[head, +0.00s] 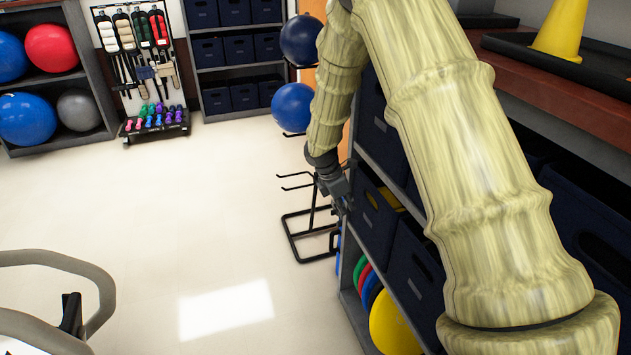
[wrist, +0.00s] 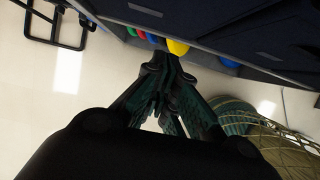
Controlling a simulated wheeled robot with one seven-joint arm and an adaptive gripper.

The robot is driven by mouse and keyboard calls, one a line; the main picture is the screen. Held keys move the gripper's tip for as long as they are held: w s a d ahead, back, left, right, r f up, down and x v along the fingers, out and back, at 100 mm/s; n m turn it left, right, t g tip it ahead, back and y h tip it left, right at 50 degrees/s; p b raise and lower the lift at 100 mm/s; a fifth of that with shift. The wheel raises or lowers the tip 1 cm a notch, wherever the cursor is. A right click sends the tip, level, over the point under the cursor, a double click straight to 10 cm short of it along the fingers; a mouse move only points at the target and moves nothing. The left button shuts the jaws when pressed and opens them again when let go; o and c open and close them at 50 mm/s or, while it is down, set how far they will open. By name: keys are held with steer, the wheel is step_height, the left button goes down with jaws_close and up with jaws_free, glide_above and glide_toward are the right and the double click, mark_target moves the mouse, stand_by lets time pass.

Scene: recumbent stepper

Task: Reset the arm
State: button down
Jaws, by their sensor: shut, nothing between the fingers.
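My arm (head: 440,110) has a wood-grain-patterned covering and fills the right half of the head view. It runs up from the lower right, bends out of frame at the top and comes down again near the middle. My gripper (head: 342,204) hangs at its lower end, beside the dark bins of the shelf unit. In the wrist view my gripper (wrist: 162,72) shows dark fingers drawn together, with nothing between them. The fingertips point toward the shelf bottom, but the distance to it is hard to tell.
The shelf unit (head: 352,297) holds dark bins (head: 417,265) and coloured discs (head: 390,325). A black wire rack (head: 308,237) stands left of my gripper, with blue balls (head: 292,108) above. A grey curved frame (head: 60,262) is at lower left. The pale floor (head: 200,200) between is clear.

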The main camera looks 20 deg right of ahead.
steer(key=s+a+f+m+y, duration=0.25)
steer(key=s+a+f, duration=0.35)
steer(key=s+f, duration=0.35)
steer(key=s+a+f+m+y, duration=0.2)
steer(key=s+a+f+m, duration=0.3)
steer(key=s+f, duration=0.4)
steer(key=s+a+f+m, duration=0.2)
steer(key=s+m, duration=0.1)
steer(key=s, duration=0.5)
steer(key=s+a+f+m, duration=0.2)
steer(key=s+f+m, duration=0.1)
steer(key=s, duration=0.5)
steer(key=s+a+f+m, duration=0.2)
steer(key=s+m, duration=0.2)
steer(key=s, duration=0.4)
steer(key=shift+a+f, duration=0.15)
steer(key=shift+a, duration=0.15)
steer(key=shift+s, duration=0.1)
